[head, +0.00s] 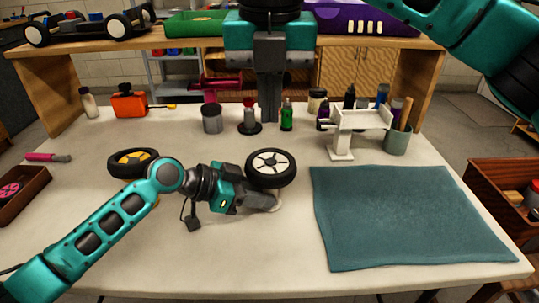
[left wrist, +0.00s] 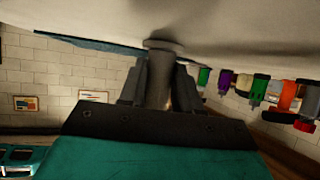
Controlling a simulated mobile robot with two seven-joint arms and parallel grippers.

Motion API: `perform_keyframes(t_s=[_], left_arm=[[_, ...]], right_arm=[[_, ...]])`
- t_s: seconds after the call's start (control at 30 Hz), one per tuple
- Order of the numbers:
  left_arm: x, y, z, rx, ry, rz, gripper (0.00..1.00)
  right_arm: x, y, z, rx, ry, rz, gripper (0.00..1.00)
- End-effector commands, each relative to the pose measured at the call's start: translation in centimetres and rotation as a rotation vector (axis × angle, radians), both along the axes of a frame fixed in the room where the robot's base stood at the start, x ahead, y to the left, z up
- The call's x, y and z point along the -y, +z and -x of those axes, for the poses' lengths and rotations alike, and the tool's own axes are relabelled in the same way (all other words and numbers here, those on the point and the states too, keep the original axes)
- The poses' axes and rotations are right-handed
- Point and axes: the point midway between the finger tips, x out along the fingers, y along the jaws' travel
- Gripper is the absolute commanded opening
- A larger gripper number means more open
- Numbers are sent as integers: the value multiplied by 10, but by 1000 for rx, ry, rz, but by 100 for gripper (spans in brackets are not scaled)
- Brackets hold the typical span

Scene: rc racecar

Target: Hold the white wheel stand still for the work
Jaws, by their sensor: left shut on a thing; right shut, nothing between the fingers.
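A black-tyred wheel with a white spoked rim (head: 271,163) sits tilted at the table's middle, just above my left gripper. My left gripper (head: 262,202) lies low over the table and is shut on the post of the wheel stand. Only a pale bit of the stand's base (head: 277,206) shows past the fingertips; the wheel and gripper hide the rest. In the left wrist view the stand's post (left wrist: 160,80) is between the fingers, with a round disc at its end against the tabletop. My right gripper (head: 269,118) is shut and empty, pointing down behind the wheel.
A yellow-rimmed wheel (head: 124,158) lies left, partly behind my left arm. A teal mat (head: 410,215) covers the right front. A white stand (head: 342,148), a cup with tools (head: 397,141), several bottles and a grey cup (head: 212,121) line the back. The front middle is clear.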

Motion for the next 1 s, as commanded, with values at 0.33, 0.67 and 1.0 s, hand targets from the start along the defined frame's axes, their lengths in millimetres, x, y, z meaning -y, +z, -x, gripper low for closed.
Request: perform_keyframes(t_s=[0.33,0.67,1.0], left_arm=[[0,-1,0,0,0,-1,62],[-8,3,2,0,1,-1,62],[-53,29,16,-1,2,-3,62]], right_arm=[[0,0,0,0,0,0,0],[0,0,0,0,0,0,0],[0,0,0,0,0,0,0]])
